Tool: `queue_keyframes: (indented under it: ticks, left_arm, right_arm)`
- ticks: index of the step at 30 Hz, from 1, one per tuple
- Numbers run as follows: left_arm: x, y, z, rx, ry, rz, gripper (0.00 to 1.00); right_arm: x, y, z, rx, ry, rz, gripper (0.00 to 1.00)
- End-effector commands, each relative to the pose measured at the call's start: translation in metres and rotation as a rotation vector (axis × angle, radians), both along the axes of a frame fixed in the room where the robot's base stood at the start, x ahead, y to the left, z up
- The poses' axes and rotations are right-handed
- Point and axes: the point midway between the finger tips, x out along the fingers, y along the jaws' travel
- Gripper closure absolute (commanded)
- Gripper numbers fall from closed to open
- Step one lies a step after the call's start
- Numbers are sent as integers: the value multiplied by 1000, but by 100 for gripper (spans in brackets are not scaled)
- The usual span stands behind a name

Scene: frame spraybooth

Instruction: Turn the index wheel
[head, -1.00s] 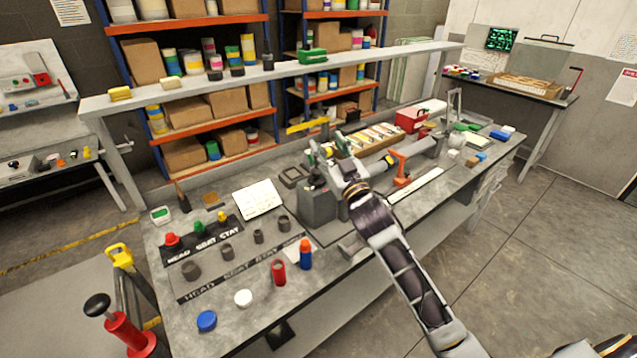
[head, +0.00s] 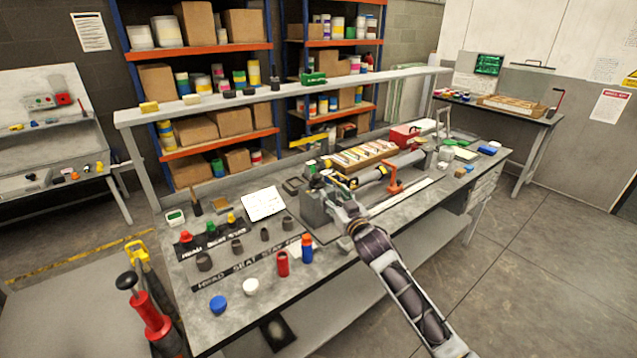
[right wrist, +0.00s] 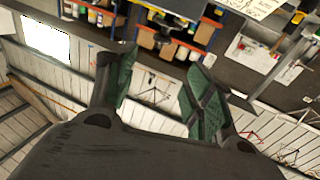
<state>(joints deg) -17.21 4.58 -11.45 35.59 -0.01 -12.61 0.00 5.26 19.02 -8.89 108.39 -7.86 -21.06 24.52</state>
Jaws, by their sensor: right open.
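A grey block-shaped housing (head: 313,209) stands on the bench at mid-picture in the head view. My right gripper (head: 321,178) is at its top, partly in front of it; I cannot tell whether they touch. I cannot clearly make out an index wheel; the gripper and wrist hide part of the housing. In the right wrist view the two green-padded fingers of my right gripper (right wrist: 160,88) stand apart with nothing between them. My left gripper is not in view.
Red and blue bottles (head: 307,247), caps and dark cups stand on the bench's left part. A wooden tray (head: 378,148) and an orange clamp (head: 393,175) lie right of the housing. A raised shelf (head: 290,91) runs along the back.

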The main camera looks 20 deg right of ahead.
Motion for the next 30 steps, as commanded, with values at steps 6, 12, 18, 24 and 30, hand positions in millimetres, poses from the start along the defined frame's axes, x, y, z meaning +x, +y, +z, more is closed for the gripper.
queue_keyframes:
  ticks: [6,12,18,24,30]
  left_arm:
    - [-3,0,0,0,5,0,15]
    - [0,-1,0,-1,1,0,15]
    - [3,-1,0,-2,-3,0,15]
    - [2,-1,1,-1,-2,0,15]
    - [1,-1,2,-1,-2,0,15]
  right_arm:
    - [1,0,-6,33,19,3,48]
    - [1,0,-6,41,21,2,48]
    - [1,0,-6,40,20,2,48]
    - [4,0,-5,40,19,2,48]
    - [15,1,-5,40,19,2,48]
